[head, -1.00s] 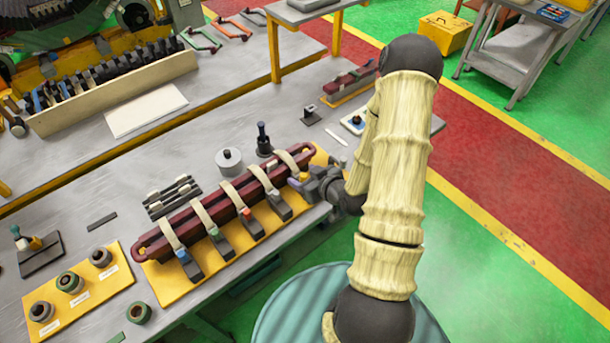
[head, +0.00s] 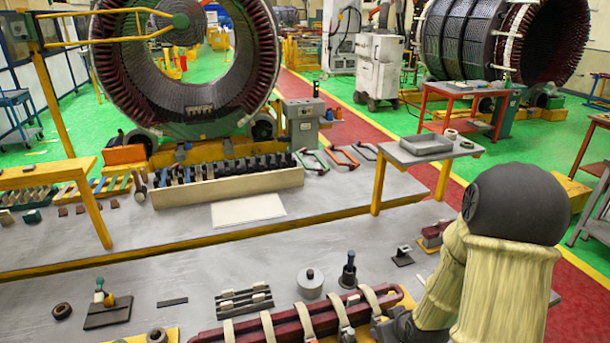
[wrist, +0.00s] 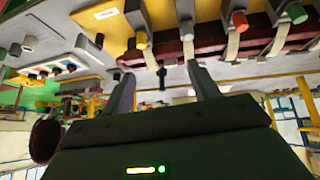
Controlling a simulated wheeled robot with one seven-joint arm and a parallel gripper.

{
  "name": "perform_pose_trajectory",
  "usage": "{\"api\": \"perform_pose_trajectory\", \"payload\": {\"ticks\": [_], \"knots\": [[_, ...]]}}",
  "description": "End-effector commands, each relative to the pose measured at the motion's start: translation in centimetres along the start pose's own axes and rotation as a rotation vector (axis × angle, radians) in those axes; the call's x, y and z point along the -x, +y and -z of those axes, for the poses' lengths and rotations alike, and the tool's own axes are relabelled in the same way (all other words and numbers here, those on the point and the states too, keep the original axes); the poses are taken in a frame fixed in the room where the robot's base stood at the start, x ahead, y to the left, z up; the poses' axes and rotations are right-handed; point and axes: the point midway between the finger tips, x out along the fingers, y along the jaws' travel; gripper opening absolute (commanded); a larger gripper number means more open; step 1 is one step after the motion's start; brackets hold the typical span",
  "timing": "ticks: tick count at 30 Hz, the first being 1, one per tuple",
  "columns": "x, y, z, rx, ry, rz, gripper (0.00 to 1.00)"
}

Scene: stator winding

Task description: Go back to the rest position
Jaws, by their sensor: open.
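My gripper shows in the wrist view (wrist: 162,88) with its two fingers spread apart and nothing between them. In the head view my arm comes in at the lower right, and the gripper's end (head: 392,330) is partly cut off by the bottom edge. It is beside the right end of the dark red coil (head: 290,328), which lies on a yellow base and is held by several pale straps. The coil with its straps and coloured clamp ends also shows along the top of the wrist view (wrist: 205,52).
On the grey bench near the coil stand a grey weight (head: 310,284), a dark upright tool (head: 348,270) and a black rack (head: 244,301). A small side table (head: 428,149) stands behind my arm. A large stator ring (head: 262,60) stands at the back.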

Motion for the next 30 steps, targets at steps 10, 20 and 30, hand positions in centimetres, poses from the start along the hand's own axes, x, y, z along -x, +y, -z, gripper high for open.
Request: {"api": "perform_pose_trajectory", "payload": {"ticks": [10, 20, 30], "knots": [[6.9, -3.9, -1.6, -0.166, -0.243, -0.047, 0.6], [11.0, -7.1, -3.3, -0.278, -0.361, -0.016, 0.6], [11.0, -7.0, -3.3, -0.276, -0.361, -0.017, 0.6]]}}
